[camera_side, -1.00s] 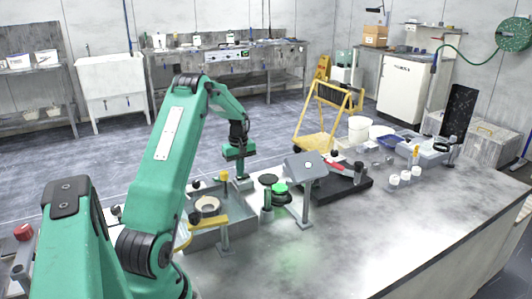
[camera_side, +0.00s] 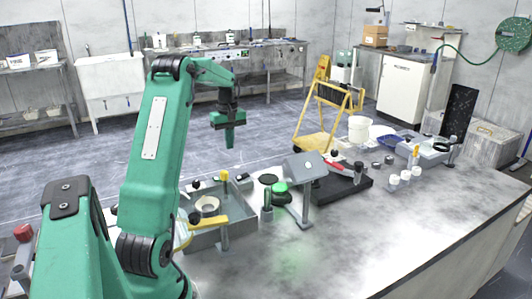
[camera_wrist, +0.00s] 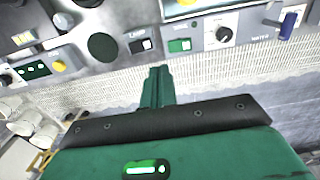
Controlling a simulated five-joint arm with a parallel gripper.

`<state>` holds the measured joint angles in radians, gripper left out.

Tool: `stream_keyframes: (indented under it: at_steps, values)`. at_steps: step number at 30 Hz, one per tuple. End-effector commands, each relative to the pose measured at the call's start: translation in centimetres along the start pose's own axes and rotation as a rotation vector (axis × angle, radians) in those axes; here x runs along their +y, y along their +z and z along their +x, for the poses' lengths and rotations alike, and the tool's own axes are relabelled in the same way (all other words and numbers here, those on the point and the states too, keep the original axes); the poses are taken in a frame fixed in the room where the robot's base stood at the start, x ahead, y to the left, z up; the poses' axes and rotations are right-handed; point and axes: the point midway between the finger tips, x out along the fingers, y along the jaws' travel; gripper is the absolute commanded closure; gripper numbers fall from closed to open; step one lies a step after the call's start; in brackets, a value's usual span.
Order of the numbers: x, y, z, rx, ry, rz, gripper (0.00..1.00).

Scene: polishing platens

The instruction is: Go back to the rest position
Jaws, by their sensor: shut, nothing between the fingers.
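My gripper (camera_side: 229,146) is shut and empty, pointing down. It hangs in the air above the far edge of the bench, clear of everything on it. In the wrist view its closed green fingers (camera_wrist: 157,76) show with nothing between them. The bench below holds a grey tray (camera_side: 205,240) with a pale ring (camera_side: 208,205) in it. To the right of the tray are a black disc (camera_side: 268,179) and a green-lit round piece (camera_side: 280,187).
The bench's front right is clear. A yellow cart (camera_side: 313,140) stands on the floor behind.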

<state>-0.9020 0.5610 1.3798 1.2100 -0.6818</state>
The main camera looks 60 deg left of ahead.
Motion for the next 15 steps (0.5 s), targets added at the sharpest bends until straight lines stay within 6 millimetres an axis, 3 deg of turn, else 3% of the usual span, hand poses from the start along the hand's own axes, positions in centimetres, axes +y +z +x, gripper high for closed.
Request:
stream_keyframes:
  at_steps: [4, 15]
  values:
    - [-0.2, 0.0, -1.1, 0.001, 0.001, -0.001, 1.0]
    - [-0.1, 0.6, -1.8, 0.005, 0.004, 0.017, 1.0]
